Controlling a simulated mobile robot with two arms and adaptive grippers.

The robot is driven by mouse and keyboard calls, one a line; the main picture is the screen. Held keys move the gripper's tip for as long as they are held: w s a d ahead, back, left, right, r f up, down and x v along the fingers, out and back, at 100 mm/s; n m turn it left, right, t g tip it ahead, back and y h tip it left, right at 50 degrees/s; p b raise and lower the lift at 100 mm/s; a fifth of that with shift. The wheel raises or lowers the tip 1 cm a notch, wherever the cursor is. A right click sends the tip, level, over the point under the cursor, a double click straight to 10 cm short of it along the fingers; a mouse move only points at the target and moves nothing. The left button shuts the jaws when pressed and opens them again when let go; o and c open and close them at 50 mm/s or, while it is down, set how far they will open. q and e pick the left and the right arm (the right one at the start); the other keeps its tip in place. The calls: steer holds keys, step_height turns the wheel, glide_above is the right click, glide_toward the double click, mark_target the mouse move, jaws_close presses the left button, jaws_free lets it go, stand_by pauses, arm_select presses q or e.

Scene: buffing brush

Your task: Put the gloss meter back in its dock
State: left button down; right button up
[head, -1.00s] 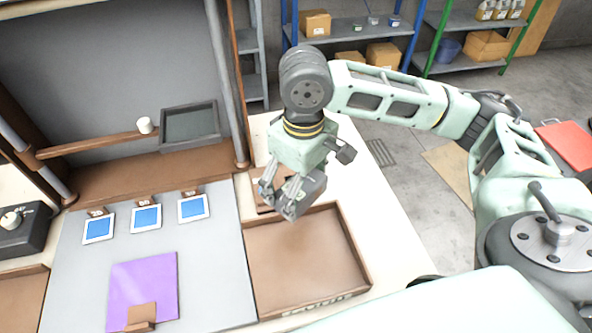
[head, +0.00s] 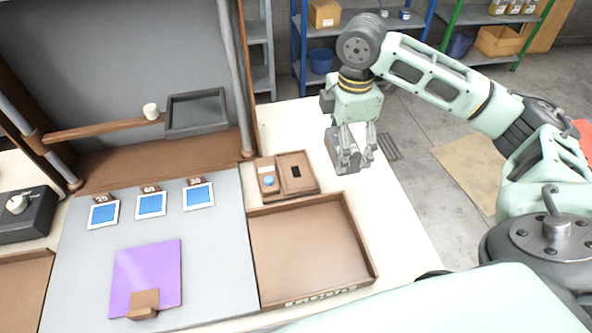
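My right gripper (head: 354,150) is shut on a dark grey block-shaped device, the gloss meter (head: 345,160). It holds the meter above the pale bench top, to the right of the dock; the fingers hide part of it. The dock (head: 296,186) looks to be the brown block behind the tray, with a recessed pad and a dark slot on its right half, and a smaller part with a blue round spot (head: 268,180) on its left. The dock's recess is empty. My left gripper is not in view.
An empty brown tray (head: 374,270) lies in front of the dock. A grey mat (head: 215,255) at left carries a purple sheet (head: 145,270) with a brown block and several blue-faced cards. A post (head: 236,90) and grey panel stand behind. Bare bench lies right of the dock.

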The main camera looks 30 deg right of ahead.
steer(key=w+a+f, duration=0.2)
steer(key=w, duration=0.1)
steer(key=w+a+f+p, duration=0.1)
steer(key=w+a+f, duration=0.1)
steer(key=w, duration=0.1)
steer(key=w+a+f+p, duration=0.1)
steer(key=w+a+f, duration=0.1)
steer(key=w+a, duration=0.1)
steer(key=shift+f, duration=0.35)
step_height(320, 180, down, 4)
steer(key=shift+r+p, duration=0.2)
steer(key=shift+p, duration=0.6)
steer(key=shift+f, duration=0.3)
steer(key=shift+a+f, duration=0.1)
steer(key=o, duration=1)
steer(key=shift+f, duration=0.1)
step_height(320, 180, up, 12)
steer(key=b, duration=0.2)
steer(key=shift+r+b, duration=0.2)
steer(key=shift+b, duration=0.1)
